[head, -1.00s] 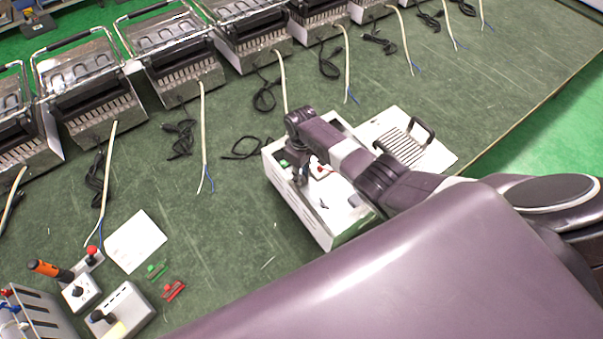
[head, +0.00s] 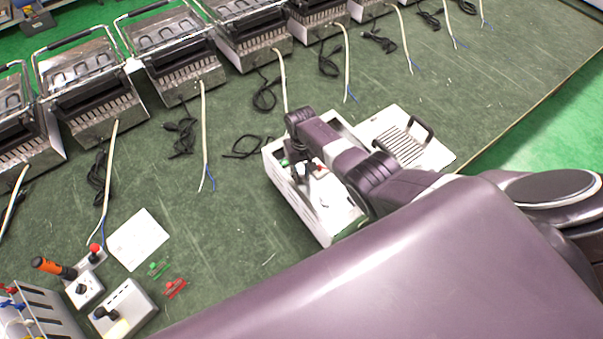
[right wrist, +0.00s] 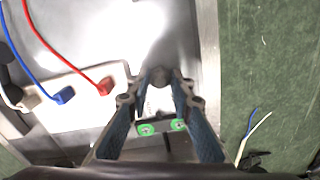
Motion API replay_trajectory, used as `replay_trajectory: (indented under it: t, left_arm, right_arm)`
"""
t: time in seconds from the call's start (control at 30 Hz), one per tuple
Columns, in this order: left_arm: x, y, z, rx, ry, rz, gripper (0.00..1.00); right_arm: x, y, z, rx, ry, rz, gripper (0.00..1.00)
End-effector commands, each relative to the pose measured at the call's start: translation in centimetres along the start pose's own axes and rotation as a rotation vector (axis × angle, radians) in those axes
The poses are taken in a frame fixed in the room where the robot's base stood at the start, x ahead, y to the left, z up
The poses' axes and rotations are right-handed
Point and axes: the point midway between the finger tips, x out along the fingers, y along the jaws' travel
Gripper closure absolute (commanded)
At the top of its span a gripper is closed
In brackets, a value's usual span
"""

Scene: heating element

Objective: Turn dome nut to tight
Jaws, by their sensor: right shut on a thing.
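My right gripper (head: 299,174) is over the left part of an open white metal box (head: 334,212) on the bench, pointing down into it. In the right wrist view its two fingers (right wrist: 160,82) converge on a small dark round piece (right wrist: 160,74), which looks like the dome nut. The fingers are shut on it against the shiny metal plate (right wrist: 182,40). The nut's thread and how far it is seated are hidden. In the head view the nut is hidden by my right gripper and arm. My left gripper is not in view.
In the right wrist view, a red plug (right wrist: 104,86) and a blue plug (right wrist: 65,95) sit on a white block left of the fingers. Green-ringed terminals (right wrist: 147,129) show between the fingers. A lid with a black handle (head: 421,128) adjoins the box. Several grills line the back.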

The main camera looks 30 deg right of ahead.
Motion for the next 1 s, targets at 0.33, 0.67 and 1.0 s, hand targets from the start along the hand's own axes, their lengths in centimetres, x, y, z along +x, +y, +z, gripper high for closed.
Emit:
replay_trajectory:
  t: [0.33,0.67,1.0]
  left_arm:
    - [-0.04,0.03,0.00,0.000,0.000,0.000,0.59]
    - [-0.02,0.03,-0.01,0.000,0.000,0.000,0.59]
    - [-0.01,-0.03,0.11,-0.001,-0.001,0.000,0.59]
  right_arm:
    - [-0.33,0.06,-0.46,0.003,0.010,0.001,1.00]
    - [-0.14,0.02,-0.20,0.002,0.004,0.000,0.62]
    - [-1.03,-0.02,-0.20,0.002,0.005,-0.001,0.62]
